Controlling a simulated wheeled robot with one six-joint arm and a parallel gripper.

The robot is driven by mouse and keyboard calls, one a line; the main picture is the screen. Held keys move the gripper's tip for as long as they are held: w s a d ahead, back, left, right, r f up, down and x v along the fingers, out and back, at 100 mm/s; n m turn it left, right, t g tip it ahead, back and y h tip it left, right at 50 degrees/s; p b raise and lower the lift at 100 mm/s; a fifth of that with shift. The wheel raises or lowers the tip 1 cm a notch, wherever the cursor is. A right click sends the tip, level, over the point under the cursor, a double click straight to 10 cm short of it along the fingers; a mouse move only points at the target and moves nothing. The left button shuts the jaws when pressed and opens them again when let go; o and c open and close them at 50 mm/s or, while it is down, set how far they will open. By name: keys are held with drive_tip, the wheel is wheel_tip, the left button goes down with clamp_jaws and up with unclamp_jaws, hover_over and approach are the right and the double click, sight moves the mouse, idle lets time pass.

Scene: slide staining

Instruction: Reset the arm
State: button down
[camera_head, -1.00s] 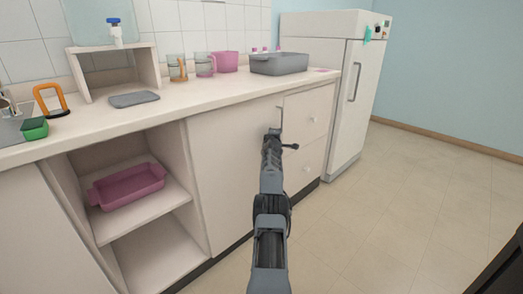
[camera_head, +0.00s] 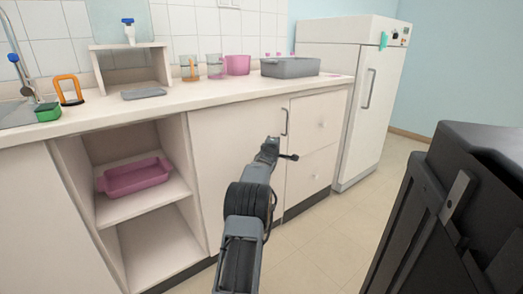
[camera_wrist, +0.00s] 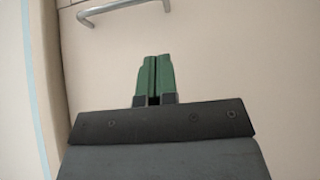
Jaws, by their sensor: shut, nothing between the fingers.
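My arm reaches forward from the bottom of the head view toward the cabinet fronts below the counter. My gripper shows in the wrist view (camera_wrist: 153,78) with its two green fingers together and nothing between them. It faces a pale cabinet front (camera_wrist: 230,60), with a metal bar handle (camera_wrist: 115,10) above and to the left of the fingertips. In the head view the gripper's fingers are too small and turned to make out clearly. I cannot tell the exact gap between fingertips and cabinet.
The counter (camera_head: 215,95) holds a grey tub (camera_head: 290,68), pink tub (camera_head: 238,65), beakers, a grey tray (camera_head: 143,94) and a small shelf (camera_head: 130,47). A pink tray (camera_head: 135,177) lies in the open cabinet. A white fridge (camera_head: 350,100) stands right. Free floor (camera_head: 330,215) lies right of the cabinets.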

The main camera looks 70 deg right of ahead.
drive_tip(key=shift+s+a, duration=0.2)
drive_tip(key=shift+a, duration=0.9)
drive_tip(key=shift+s+a, duration=0.2)
drive_tip(key=shift+a, duration=0.9)
